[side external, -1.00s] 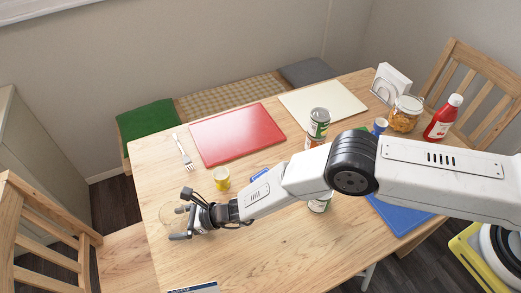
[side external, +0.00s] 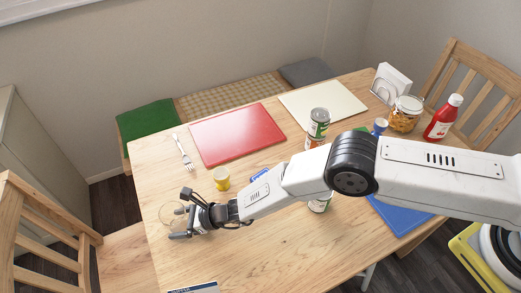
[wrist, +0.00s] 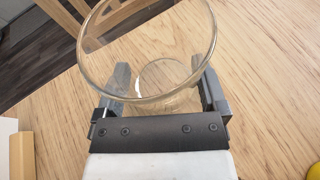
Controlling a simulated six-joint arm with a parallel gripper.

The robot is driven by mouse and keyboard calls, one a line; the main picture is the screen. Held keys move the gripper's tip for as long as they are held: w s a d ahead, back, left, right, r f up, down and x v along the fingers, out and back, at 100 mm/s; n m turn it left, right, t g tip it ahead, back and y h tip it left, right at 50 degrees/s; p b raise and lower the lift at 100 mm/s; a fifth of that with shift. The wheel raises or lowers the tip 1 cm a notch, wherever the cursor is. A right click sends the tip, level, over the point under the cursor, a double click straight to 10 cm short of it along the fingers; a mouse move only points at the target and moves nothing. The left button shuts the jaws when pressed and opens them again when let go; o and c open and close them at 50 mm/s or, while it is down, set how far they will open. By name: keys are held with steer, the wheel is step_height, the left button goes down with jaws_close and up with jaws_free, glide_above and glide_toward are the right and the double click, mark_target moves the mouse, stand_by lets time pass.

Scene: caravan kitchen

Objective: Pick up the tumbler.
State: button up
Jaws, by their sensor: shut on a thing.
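The tumbler is a clear glass with a wide round rim. In the wrist view the tumbler (wrist: 148,92) sits between the two fingers of my gripper (wrist: 163,88), one finger on each side of it. In the side external view the tumbler (side external: 170,212) shows faintly near the table's left edge, and my gripper (side external: 180,215) is shut on it. Its lower part is partly hidden by my gripper in the side view. I cannot tell whether its base touches the table.
A fork (side external: 183,152) and a red board (side external: 238,134) lie farther back. Cans (side external: 318,124), a jar (side external: 405,115) and a ketchup bottle (side external: 443,117) stand to the right.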

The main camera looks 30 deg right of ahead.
steer(key=shift+r, duration=0.25)
steer(key=shift+w+r, duration=0.1)
steer(key=shift+r, duration=1)
steer(key=s+d+r, duration=0.9)
steer(key=s+r, duration=0.1)
steer(key=shift+s+d+r, duration=0.2)
steer(key=shift+s, duration=0.05)
steer(key=shift+d, duration=0.1)
